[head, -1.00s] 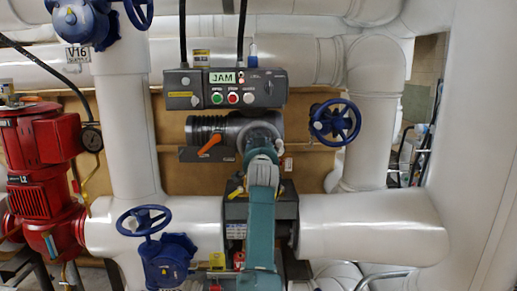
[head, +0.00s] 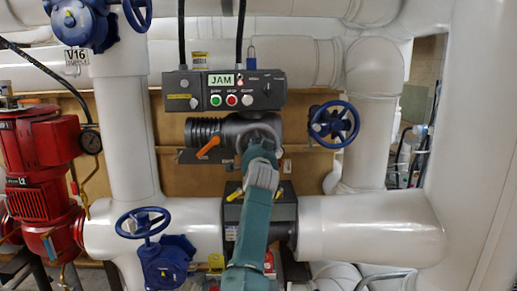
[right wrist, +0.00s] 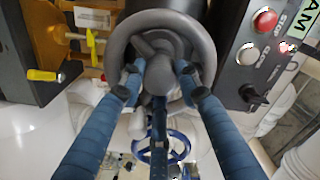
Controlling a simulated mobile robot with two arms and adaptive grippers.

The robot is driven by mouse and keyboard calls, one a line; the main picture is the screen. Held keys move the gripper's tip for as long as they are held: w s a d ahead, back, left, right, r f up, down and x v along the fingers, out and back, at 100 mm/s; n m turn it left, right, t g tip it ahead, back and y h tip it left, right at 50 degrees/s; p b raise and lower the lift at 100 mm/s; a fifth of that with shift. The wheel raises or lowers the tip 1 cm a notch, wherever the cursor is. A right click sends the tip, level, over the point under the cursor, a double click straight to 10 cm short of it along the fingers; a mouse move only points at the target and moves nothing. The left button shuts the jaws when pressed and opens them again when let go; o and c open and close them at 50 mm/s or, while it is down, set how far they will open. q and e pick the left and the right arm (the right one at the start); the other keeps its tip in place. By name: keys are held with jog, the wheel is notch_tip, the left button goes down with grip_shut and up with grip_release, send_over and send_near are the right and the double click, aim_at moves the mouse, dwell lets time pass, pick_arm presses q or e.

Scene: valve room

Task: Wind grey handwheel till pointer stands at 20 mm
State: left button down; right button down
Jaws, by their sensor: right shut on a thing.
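The grey handwheel (right wrist: 160,30) fills the upper middle of the right wrist view. I cannot make out a pointer or millimetre scale in either view. My left gripper is not in view.
A grey control box (head: 222,90) labelled JAM, with buttons, hangs just above the actuator. An orange lever (head: 208,147) juts out at its left. Blue handwheels stand at right (head: 334,124) and lower left (head: 143,222). A red pump (head: 40,170) is far left. White pipes surround the area.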

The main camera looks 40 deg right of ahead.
jog(key=shift+r, duration=0.3)
jog(key=c, duration=1.3)
grip_release()
jog(key=shift+c, duration=0.2)
jog(key=shift+o, duration=0.4)
jog(key=shift+w+f, duration=0.3)
jog(key=shift+f, duration=0.05)
jog(key=v, duration=0.7)
jog(key=shift+s+a, duration=0.15)
jog(key=shift+s, duration=0.1)
jog(key=shift+f, duration=0.1)
